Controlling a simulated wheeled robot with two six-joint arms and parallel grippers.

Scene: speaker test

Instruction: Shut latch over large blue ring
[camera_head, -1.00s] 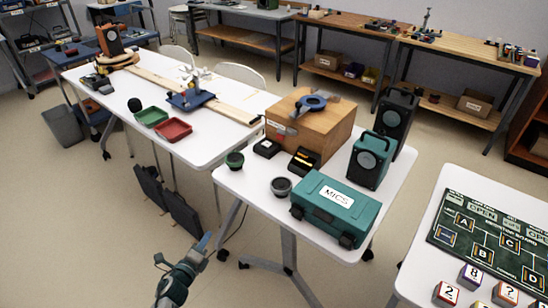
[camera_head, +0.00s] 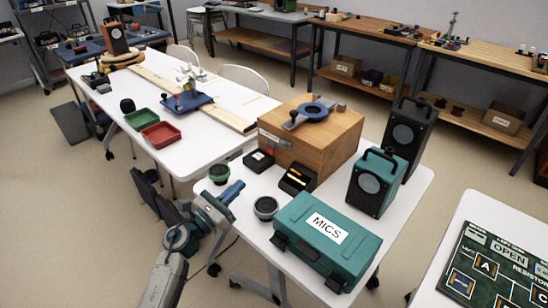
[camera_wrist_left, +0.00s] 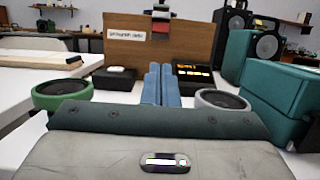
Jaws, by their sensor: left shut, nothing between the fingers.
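The large blue ring (camera_head: 313,111) lies on top of the wooden box (camera_head: 335,137). A grey metal strip, seemingly the latch (camera_head: 293,122), runs at the ring's left side. I cannot tell whether it crosses over the ring. My left gripper (camera_head: 234,189) is at the table's near left edge, low and in front of the box, apart from the box and ring. Its blue fingers are together and empty in the left wrist view (camera_wrist_left: 160,84), pointing at the box front (camera_wrist_left: 150,45). The ring is not visible there. My right gripper is not in view.
Two small black boxes (camera_head: 258,160) (camera_head: 298,178) stand before the wooden box. A teal MICS case (camera_head: 335,255) and speakers (camera_head: 374,183) (camera_head: 408,138) stand to the right.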

